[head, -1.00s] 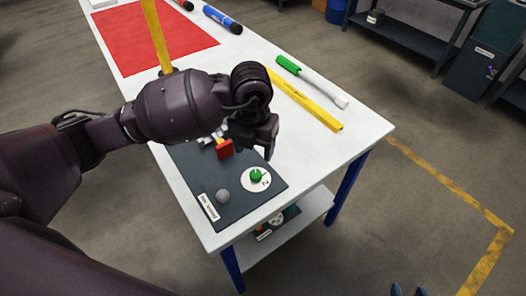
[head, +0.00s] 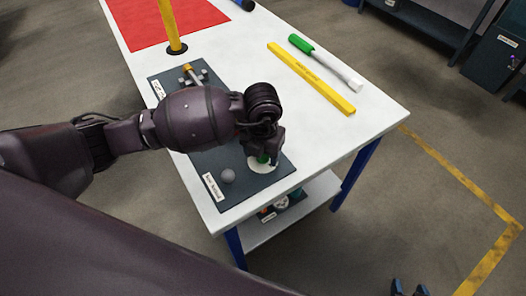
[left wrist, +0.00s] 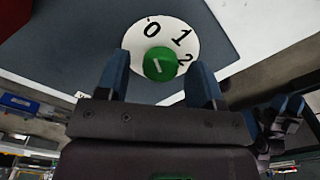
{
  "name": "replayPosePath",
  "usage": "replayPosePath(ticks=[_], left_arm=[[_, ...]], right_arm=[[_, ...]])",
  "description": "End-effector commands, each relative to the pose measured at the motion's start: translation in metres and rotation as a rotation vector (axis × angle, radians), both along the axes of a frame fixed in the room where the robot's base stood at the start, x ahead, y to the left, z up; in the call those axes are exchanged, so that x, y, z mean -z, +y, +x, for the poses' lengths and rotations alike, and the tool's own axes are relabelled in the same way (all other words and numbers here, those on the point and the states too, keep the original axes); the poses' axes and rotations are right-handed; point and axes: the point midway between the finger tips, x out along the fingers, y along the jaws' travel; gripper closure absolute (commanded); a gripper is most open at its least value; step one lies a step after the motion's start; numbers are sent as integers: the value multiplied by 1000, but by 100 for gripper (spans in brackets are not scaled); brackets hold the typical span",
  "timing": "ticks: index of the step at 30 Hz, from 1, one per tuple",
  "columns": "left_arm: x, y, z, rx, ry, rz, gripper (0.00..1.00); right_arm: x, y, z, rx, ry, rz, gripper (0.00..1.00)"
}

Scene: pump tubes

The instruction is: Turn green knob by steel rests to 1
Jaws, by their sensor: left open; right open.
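The green knob (head: 263,158) sits on a white round dial (head: 262,168) on the dark panel, mostly hidden under my left gripper (head: 266,150) in the head view. In the left wrist view the knob (left wrist: 160,64) shows a short slanted white mark, and the dial (left wrist: 140,38) bears 0, 1 and 2. Which number the mark points at is unclear. My left gripper's open fingers (left wrist: 160,85) stand either side of the knob with gaps. Steel rests (head: 196,77) with a yellow piece are at the panel's far end. My right gripper (head: 409,289) is open and empty at the bottom right.
A grey ball knob (head: 228,176) stands on the dark panel (head: 212,160) near its label. A yellow bar (head: 312,78), a green-and-white tool (head: 325,62), a yellow post (head: 168,25) and a red mat (head: 190,18) are on the white table (head: 340,130).

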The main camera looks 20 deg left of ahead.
Motion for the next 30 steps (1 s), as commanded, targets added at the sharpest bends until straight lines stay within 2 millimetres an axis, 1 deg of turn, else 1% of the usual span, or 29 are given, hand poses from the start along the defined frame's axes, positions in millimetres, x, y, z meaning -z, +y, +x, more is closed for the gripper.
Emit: replayPosePath(ticks=[9,17,18,19,26,30], left_arm=[[2,0,0,0,-1,0,39],[2,0,0,0,-1,0,79],[2,0,0,0,-1,0,85],[2,0,0,0,-1,0,88],[1,0,0,18,-2,0,88],[1,0,1,67,-3,1,88]], right_arm=[[1,-2,-1,-5,3,-5,50],[1,-1,-1,-3,3,-4,50],[1,-1,-1,-2,3,-3,50],[1,-1,-1,-1,3,-3,50],[0,2,0,5,1,6,50],[-1,2,0,6,0,7,50]])
